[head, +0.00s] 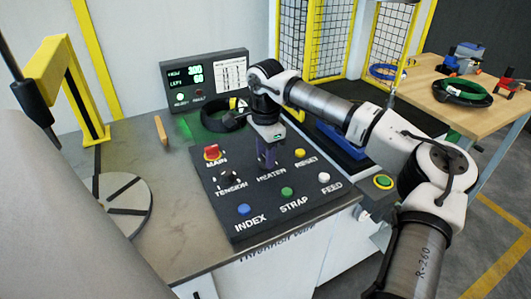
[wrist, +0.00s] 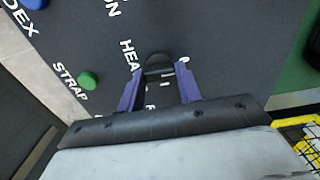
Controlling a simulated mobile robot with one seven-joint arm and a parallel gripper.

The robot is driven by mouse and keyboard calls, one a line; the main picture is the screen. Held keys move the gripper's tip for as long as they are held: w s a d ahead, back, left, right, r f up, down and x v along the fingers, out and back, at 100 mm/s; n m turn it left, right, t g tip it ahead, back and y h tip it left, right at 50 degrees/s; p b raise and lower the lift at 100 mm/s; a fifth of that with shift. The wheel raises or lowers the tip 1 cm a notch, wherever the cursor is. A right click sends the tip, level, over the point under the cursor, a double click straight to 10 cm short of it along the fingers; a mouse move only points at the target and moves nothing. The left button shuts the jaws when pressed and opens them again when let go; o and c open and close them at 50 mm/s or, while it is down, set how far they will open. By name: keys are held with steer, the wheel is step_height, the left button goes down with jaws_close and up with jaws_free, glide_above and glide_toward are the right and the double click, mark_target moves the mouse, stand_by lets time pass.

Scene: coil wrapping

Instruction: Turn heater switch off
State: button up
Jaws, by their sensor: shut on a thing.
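The dark control panel (head: 290,190) slopes on the bench. It carries the labels MAIN, TENSION, HEATER, RESET, INDEX, STRAP and FEED. My gripper (head: 267,160) points down at the panel just above the HEATER label. In the wrist view its two purple fingers (wrist: 160,78) are shut on the black heater switch (wrist: 157,60), one on each side. The switch's rounded end shows between the fingertips. In the head view the fingers hide the switch, and its setting cannot be told clearly.
Near the gripper are the red main switch (head: 212,153), the black tension knob (head: 231,178), the yellow reset button (head: 300,153), the green strap button (head: 287,191) and the white feed button (head: 323,177). A display box (head: 205,84) and a black coil (head: 222,118) stand behind.

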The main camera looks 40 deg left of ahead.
mark_target(264, 158)
steer(key=o, duration=1)
step_height(264, 158, up, 14)
steer(key=shift+f+b, duration=0.1)
steer(key=shift+b, duration=0.55)
steer(key=shift+s+a, duration=0.1)
